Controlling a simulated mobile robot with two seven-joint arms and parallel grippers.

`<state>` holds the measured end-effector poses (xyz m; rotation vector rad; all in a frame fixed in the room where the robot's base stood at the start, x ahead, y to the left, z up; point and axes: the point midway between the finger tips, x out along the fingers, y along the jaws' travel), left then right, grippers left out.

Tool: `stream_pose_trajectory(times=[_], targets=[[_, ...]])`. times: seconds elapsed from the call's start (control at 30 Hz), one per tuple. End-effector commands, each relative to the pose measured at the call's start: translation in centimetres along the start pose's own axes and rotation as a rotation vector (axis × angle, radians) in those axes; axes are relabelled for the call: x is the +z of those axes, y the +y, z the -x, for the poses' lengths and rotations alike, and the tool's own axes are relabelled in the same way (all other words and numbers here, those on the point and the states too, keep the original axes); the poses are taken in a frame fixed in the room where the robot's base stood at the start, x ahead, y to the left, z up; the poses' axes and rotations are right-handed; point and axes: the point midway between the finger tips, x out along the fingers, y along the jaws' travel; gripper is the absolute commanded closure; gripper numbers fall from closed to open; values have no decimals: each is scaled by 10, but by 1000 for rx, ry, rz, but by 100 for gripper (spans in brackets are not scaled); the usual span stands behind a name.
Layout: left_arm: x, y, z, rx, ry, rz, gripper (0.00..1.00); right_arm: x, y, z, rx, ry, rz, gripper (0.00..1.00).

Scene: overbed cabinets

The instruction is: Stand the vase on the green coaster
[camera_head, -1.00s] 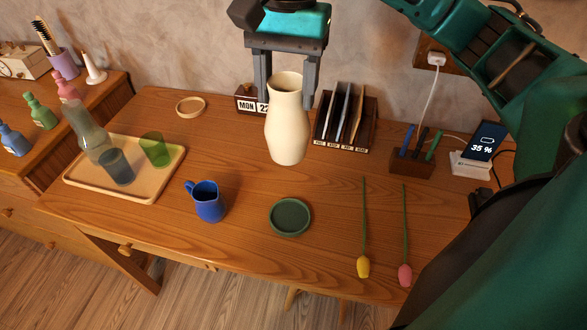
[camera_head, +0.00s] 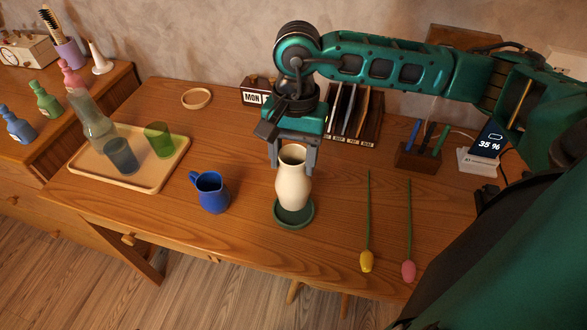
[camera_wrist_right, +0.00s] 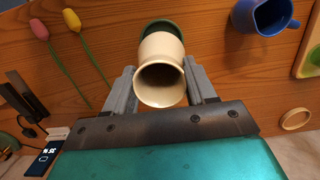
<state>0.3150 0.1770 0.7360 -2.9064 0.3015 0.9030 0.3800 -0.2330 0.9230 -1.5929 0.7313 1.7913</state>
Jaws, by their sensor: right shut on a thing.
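The cream vase (camera_head: 293,184) is upright over the green coaster (camera_head: 306,217) in the head view. Its base overlaps the coaster in the picture; I cannot tell whether it touches or hangs slightly above. My right gripper (camera_head: 294,158) is shut on the vase near its neck, with one finger on each side. The right wrist view shows the vase's open mouth (camera_wrist_right: 160,84) between the fingers, and part of the coaster (camera_wrist_right: 160,27) beyond it. My left gripper is in neither view.
A blue mug (camera_head: 211,193) stands left of the coaster. A yellow tulip (camera_head: 367,260) and a pink tulip (camera_head: 409,270) lie to the right. A wooden tray (camera_head: 130,182) with glasses is at the left.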

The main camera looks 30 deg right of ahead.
Motion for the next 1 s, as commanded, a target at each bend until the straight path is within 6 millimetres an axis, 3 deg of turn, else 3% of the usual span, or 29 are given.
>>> stream_pose_trajectory(times=[0.27, 0.67, 0.7, 0.93, 1.0], targets=[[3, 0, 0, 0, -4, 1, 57, -4, 0, -36, 2, -2, 0, 100], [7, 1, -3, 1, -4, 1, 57, -5, 0, -42, -1, 1, 0, 100], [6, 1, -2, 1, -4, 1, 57, -5, 0, -42, 1, 0, 0, 43], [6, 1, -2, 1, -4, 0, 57, -5, 0, -41, 1, 0, 0, 20], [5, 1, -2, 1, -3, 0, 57, -5, 0, -41, 1, 0, -1, 19]])
